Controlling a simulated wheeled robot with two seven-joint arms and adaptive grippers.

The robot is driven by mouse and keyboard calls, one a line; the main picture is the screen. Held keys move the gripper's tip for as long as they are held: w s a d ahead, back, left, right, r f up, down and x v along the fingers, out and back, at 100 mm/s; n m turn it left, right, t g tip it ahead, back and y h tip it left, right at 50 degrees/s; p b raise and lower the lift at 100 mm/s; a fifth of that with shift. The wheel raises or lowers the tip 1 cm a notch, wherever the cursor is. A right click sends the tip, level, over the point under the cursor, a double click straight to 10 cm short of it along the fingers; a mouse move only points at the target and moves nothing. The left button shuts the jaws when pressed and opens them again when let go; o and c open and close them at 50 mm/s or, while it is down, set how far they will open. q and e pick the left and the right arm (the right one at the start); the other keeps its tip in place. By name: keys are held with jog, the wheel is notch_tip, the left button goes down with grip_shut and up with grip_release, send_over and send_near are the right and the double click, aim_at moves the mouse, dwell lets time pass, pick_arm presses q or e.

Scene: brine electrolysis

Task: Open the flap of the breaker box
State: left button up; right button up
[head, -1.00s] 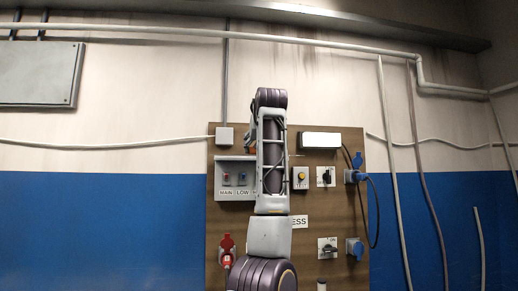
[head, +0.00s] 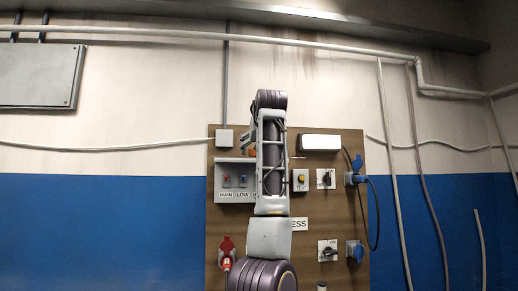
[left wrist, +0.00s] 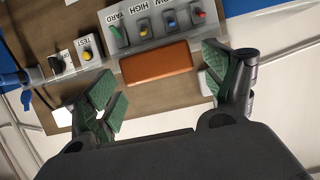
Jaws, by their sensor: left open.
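The breaker box (head: 230,194) is a grey box on the brown board, with switches labelled MAIN and LOW; my left arm hides its right part. The left wrist view shows the box (left wrist: 137,43) upside down with several coloured switches. An orange-brown block (left wrist: 155,63) lies along the box's edge, beyond and between my left fingertips. My left gripper (left wrist: 163,86) is open, its green-padded fingers apart with nothing between the pads. In the head view it is mostly hidden behind my arm. I cannot tell the flap's outline or its position. My right gripper is not in view.
Right of the box on the board (head: 343,220) are a yellow TEST button (head: 300,180), rotary switches and blue sockets (head: 354,251) with a hanging cable. A red plug (head: 226,255) sits lower left. A white lamp-like box (head: 320,142) is at upper right. Pipes run along the wall.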

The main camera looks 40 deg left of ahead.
pick_arm(q)
jog(key=v, duration=1.2)
jog(key=shift+w+r, duration=0.1)
jog(key=shift+r, duration=0.05)
dwell(0.6)
